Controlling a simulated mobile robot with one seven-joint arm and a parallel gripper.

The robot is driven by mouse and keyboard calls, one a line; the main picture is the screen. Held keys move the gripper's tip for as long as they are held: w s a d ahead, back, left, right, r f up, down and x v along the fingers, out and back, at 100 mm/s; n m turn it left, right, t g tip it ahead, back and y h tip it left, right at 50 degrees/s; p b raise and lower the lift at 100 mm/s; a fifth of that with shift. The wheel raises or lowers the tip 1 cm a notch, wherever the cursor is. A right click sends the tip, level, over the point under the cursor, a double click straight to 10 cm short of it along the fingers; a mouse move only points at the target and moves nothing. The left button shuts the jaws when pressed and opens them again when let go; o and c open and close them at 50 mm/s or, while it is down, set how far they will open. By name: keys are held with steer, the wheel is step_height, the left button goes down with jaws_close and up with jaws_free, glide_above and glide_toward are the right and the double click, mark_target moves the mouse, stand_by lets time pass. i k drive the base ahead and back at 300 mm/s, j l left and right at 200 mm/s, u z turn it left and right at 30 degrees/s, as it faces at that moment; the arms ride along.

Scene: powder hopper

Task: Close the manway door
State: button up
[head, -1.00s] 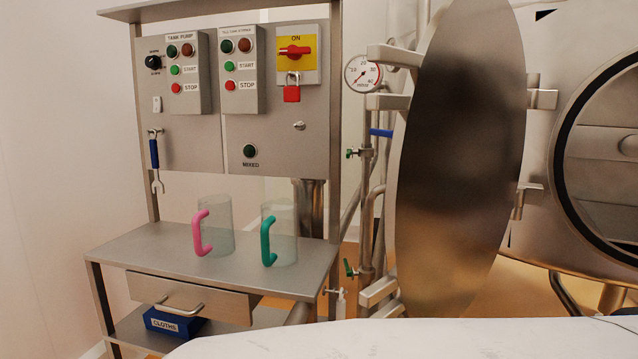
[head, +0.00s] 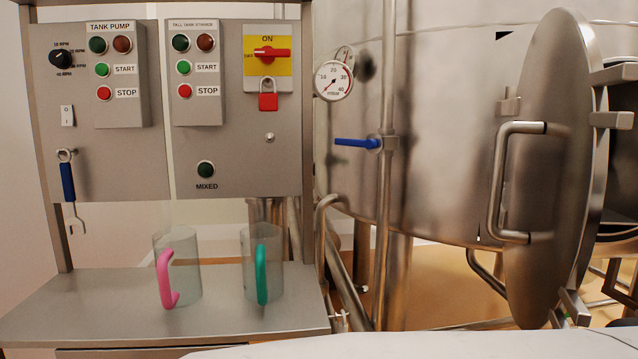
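The manway door (head: 545,190) is a round steel disc at the right of the head view, seen nearly edge-on. A long bar handle (head: 497,185) stands out from its left face. Hinge brackets (head: 612,120) reach from the door towards the right edge of the picture. The opening's dark rim shows only in part behind the door, so how far the door stands from it is hard to tell. My gripper is not in view.
A control panel (head: 230,150) with a red padlock (head: 268,97) hangs over a steel bench (head: 90,305). Two clear jugs, with a pink handle (head: 165,278) and a green handle (head: 262,275), stand on it. Pipes with a blue valve lever (head: 357,143) stand between bench and door.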

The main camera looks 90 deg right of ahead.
mark_target(549, 209)
steer(key=i+z, duration=0.45)
steer(key=i+j+z, duration=0.1)
steer(key=i+z, duration=0.35)
steer(key=k+z, duration=0.1)
steer(key=z, duration=3.1)
steer(key=k+j+u, duration=0.1)
steer(key=k, duration=0.25)
steer(key=k+j+u, duration=0.15)
steer(key=k+j, duration=0.15)
